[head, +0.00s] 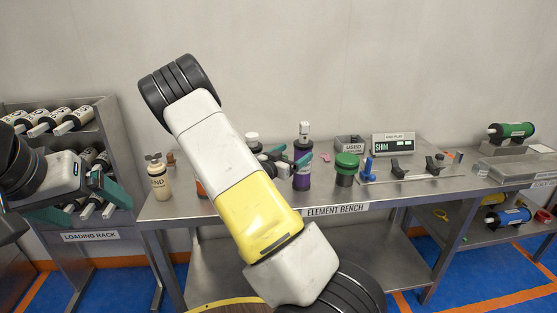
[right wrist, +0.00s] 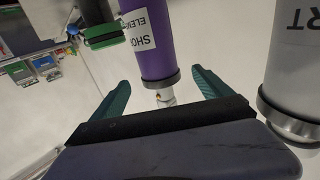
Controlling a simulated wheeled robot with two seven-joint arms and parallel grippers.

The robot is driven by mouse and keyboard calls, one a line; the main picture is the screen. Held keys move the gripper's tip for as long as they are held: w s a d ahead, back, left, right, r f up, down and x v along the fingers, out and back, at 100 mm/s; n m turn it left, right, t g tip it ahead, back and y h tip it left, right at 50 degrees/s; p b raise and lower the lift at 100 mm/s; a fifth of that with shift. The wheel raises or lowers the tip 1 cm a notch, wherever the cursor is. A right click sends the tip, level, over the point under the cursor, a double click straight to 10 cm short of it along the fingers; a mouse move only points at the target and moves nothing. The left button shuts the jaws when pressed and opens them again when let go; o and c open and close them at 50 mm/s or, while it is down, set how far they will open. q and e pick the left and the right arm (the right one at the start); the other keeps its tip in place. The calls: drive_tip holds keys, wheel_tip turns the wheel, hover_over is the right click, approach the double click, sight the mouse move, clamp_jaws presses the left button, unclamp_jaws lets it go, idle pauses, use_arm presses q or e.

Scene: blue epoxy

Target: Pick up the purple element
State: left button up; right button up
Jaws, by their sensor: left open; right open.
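My left gripper (head: 97,208) is open and empty in front of the loading rack.
A green-capped cylinder (head: 346,168) stands close right of the purple element. A cream bottle (head: 158,182) stands at the bench's left end. A grey cylinder (right wrist: 296,75) is near the right finger in the right wrist view. The loading rack (head: 95,237) stands left.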

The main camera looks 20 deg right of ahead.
drive_tip(key=x, duration=0.6)
drive_tip(key=shift+w+f, duration=0.1)
clamp_jaws()
